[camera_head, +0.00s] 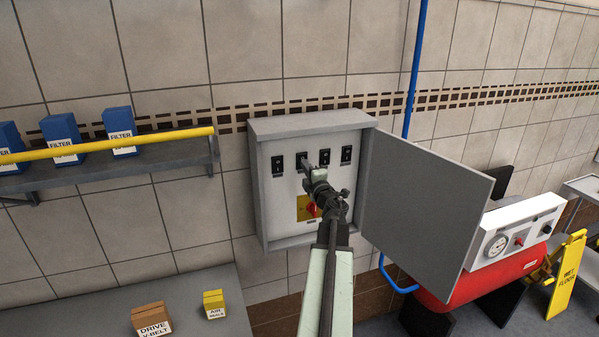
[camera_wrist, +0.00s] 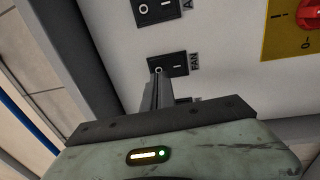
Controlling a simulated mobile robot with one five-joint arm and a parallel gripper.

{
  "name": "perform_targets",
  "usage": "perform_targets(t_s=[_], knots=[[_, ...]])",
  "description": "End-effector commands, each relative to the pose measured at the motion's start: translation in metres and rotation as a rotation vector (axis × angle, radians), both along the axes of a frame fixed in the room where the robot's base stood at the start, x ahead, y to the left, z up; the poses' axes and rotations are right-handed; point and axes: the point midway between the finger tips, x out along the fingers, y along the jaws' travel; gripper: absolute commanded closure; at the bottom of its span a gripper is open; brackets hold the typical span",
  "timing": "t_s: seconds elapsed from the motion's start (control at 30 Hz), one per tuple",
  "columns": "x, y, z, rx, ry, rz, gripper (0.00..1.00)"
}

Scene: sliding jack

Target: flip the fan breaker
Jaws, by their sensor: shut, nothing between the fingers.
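The fan breaker (camera_wrist: 170,64) is a black rocker labelled FAN with O and I marks, set in the pale panel of the open grey breaker box (camera_head: 322,245). In the head view it appears to be the second rocker from the left (camera_head: 301,158), partly covered by my gripper. My gripper (camera_head: 306,168) is shut and empty, its tips at the breaker (camera_wrist: 157,78) near the O end. I cannot tell whether they touch it, nor which way the rocker is tipped. Another black rocker (camera_wrist: 160,11) lies beside it in the wrist view.
The box door (camera_head: 425,195) stands open to the right. A red rotary knob (camera_head: 313,210) on a yellow plate sits below the rockers. A shelf with a yellow rail (camera_head: 150,140) is at left, and a red compressor (camera_head: 480,280) at right.

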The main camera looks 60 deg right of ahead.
Motion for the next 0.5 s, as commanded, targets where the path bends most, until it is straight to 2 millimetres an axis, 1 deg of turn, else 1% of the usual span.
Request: perform_targets(t_s=[0.03,0.13,0.5], knots=[[0.0018,-0.0063,0.0015,0.000,0.000,-0.001,1.00],[0.0044,-0.0102,0.0022,0.000,0.000,-0.001,1.00],[0.0092,-0.0087,0.0021,0.000,0.000,0.005,1.00]])
